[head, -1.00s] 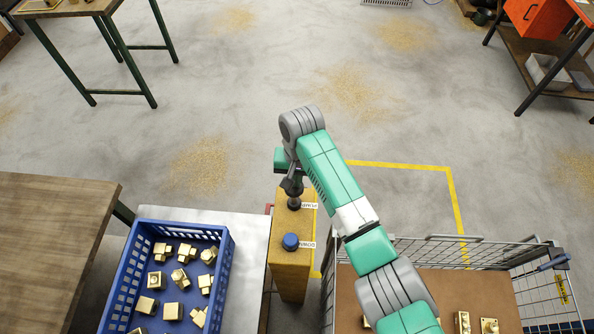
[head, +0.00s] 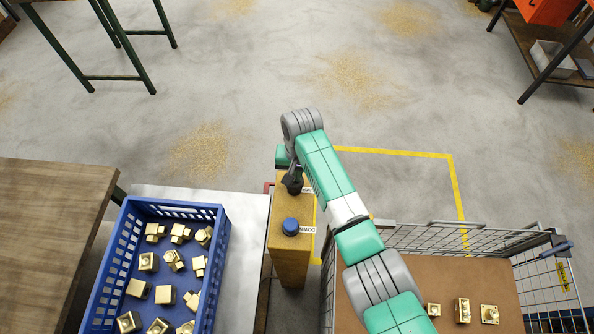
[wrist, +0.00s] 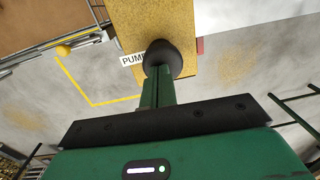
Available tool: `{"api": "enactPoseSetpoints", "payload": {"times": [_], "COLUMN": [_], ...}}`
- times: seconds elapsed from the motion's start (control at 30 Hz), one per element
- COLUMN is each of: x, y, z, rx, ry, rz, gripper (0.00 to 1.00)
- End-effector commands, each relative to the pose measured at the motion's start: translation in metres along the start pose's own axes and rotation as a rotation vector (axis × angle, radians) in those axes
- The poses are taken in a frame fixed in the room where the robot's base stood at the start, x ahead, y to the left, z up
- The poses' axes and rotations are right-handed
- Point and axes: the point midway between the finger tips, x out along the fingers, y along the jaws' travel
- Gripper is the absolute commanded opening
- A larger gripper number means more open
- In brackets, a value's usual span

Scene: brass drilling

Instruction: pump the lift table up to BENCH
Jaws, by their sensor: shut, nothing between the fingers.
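My gripper (head: 293,184) is shut and empty, pointing down at the top of the yellow pump pedestal (head: 288,262). In the wrist view its green fingers (wrist: 161,80) meet the black round PUMP button (wrist: 165,57); whether they press it down cannot be told. The PUMP label (wrist: 133,60) is beside it. The blue DOWN button (head: 290,226) stands nearer on the same pedestal, uncovered. The lift table's grey top (head: 247,235) is left of the pedestal and carries a blue crate (head: 222,240) of brass parts. A wooden bench (head: 50,225) is to its left; their exact heights are unclear.
A wire-sided cart (head: 450,240) with a few brass parts stands close on the right, under my arm. Yellow floor tape (head: 400,152) runs behind it. The floor beyond is open, with scattered brass shavings (head: 205,150).

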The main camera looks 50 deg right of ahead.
Motion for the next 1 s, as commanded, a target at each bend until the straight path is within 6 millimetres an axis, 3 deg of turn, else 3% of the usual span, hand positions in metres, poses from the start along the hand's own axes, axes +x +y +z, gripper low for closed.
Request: {"api": "enactPoseSetpoints", "payload": {"times": [0.03,0.17,0.27,0.4,0.47,0.7,1.0], "x": [0.009,0.005,-0.013,-0.052,-0.056,-0.111,-0.139], "y": [0.001,0.001,-0.001,-0.003,-0.002,-0.002,-0.002], "z": [0.003,0.003,0.004,0.003,0.001,0.0,0.001], "rx": [0.0,0.0,-0.002,-0.004,-0.004,-0.004,-0.004], "ry": [-0.005,-0.005,-0.006,-0.003,0.0,0.002,0.0], "rz": [0.003,0.003,0.002,0.001,-0.001,-0.001,0.001], "gripper": [0.0,0.0,0.0,0.0,0.0,0.0,0.0]}}
